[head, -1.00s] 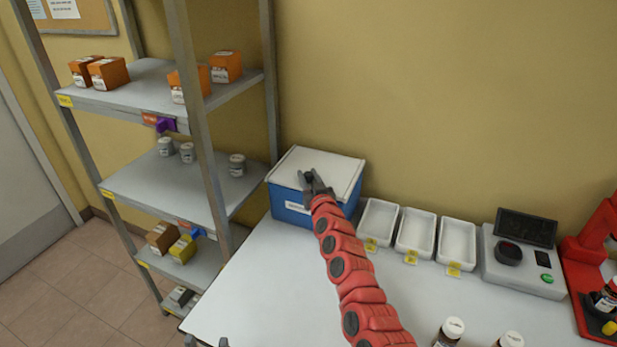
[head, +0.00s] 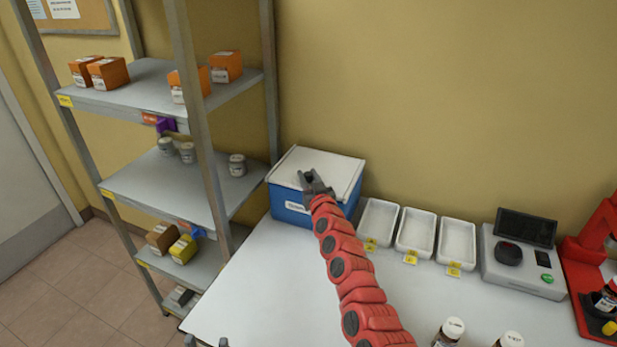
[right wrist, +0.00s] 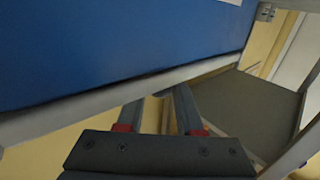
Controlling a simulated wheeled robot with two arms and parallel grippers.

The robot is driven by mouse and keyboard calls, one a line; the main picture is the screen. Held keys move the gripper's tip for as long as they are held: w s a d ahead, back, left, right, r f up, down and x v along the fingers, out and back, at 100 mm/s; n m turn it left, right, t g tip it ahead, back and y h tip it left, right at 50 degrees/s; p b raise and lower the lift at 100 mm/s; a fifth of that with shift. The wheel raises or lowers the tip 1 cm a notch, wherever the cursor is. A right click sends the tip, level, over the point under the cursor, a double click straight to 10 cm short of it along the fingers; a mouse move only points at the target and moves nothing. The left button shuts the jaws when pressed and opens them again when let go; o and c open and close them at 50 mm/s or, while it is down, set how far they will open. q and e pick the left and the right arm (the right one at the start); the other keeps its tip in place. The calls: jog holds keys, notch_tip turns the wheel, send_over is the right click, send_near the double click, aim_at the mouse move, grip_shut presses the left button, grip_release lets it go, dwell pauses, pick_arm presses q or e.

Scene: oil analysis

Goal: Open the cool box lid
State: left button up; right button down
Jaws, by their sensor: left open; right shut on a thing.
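The blue cool box (head: 291,214) stands at the back left corner of the table, with its white lid (head: 335,168) lying flat and closed on top. My right gripper (head: 308,180) is at the lid's front edge, shut on the dark lid handle, which its fingers mostly hide. In the right wrist view, the fingers (right wrist: 160,93) reach up to the pale lid edge (right wrist: 70,110) below the blue box wall (right wrist: 110,45). My left gripper (head: 206,342) is open and empty at the bottom edge of the head view, only its fingertips showing.
A metal shelf rack (head: 190,120) with boxes and jars stands close left of the cool box. Several white trays (head: 415,232) and a grey device (head: 522,260) are to the right. Bottles (head: 449,331) stand at the table's front. The table's front left is clear.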

jog(key=shift+s, duration=0.1)
jog(key=shift+s+a, duration=0.3)
jog(key=shift+s, duration=0.25)
jog(key=s+a+p, duration=0.2)
jog(key=s+a, duration=0.3)
jog(key=s, duration=0.8)
jog(key=shift+a, duration=0.15)
jog(key=c, duration=0.5)
grip_release()
jog(key=shift+c, duration=0.2)
